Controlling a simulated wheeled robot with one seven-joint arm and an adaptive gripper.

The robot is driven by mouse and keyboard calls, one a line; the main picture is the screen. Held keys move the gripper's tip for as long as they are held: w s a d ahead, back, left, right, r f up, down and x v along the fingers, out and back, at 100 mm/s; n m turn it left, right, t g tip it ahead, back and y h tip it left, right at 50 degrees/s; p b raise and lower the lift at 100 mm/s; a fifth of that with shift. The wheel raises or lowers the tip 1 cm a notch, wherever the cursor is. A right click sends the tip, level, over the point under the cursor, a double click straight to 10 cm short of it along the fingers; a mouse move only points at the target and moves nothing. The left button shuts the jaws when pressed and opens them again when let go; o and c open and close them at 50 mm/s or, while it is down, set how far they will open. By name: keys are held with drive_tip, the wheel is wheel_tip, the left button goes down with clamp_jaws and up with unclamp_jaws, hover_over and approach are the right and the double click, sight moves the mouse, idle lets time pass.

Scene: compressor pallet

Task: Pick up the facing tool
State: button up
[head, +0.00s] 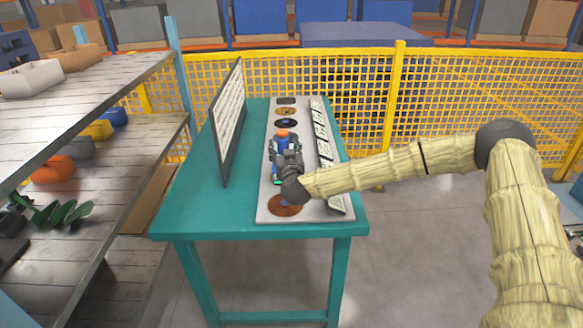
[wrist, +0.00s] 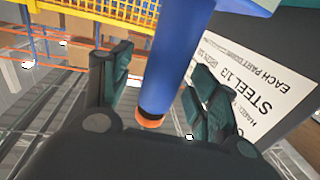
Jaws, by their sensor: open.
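A blue cylindrical tool with an orange end, likely the facing tool (wrist: 176,62), stands between the two fingers of my gripper (wrist: 160,82) in the wrist view. A gap shows between the tool and each dark finger, so the gripper is open around it and not closed on it. In the head view the orange end of the tool (head: 283,133) shows above my gripper (head: 284,156), over the middle of the light board. My gripper and wrist hide the lower part of the tool there, so its base cannot be seen.
The light board (head: 265,212) lies on a teal table (head: 190,205). It bears a brown disc (head: 286,208), a gold disc (head: 286,111), a dark disc (head: 286,123) and a row of labels (head: 321,135). An upright panel (head: 229,115) stands left. A shelf (head: 75,85) is farther left.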

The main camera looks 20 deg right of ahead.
drive_tip(key=shift+w, duration=0.65)
drive_tip(key=shift+c, duration=0.2)
clamp_jaws()
drive_tip(key=shift+r, duration=0.15)
